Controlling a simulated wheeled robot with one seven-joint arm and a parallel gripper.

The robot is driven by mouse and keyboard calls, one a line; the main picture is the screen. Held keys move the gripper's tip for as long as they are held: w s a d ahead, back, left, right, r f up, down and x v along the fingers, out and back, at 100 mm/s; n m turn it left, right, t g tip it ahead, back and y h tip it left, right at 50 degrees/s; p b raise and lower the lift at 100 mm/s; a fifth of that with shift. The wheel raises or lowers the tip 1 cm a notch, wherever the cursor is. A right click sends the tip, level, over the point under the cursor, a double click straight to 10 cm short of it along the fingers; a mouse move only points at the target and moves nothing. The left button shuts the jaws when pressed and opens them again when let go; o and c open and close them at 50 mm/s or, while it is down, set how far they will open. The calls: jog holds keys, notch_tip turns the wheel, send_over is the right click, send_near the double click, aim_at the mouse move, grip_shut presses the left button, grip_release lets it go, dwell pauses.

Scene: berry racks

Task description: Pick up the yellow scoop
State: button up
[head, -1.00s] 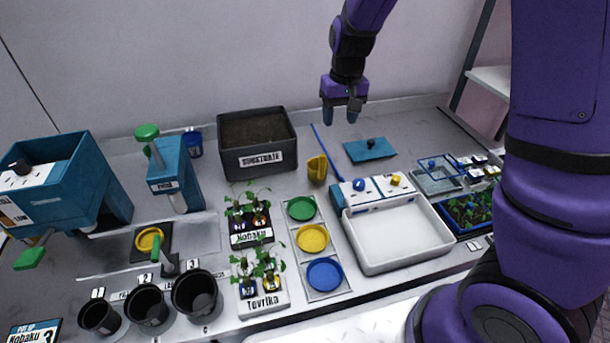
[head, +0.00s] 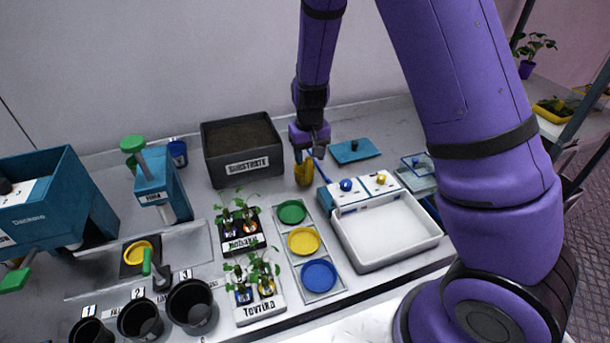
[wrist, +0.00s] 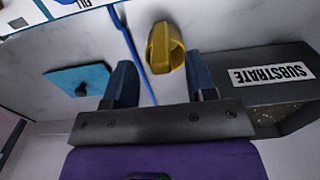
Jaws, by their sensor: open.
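I cannot tell whether the fingertips are down at the scoop's height.
The substrate box (head: 243,180) stands close on the left. A thin blue rod (wrist: 131,45) lies beside the scoop. A teal plate with a knob (head: 355,151) lies to the right. A white tray (head: 392,263) and coloured discs on a rack (head: 322,291) are in front.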

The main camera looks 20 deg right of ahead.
jog(key=shift+a+f, duration=0.1)
jog(key=shift+f, duration=1.7)
grip_shut()
jog(key=shift+r, duration=0.1)
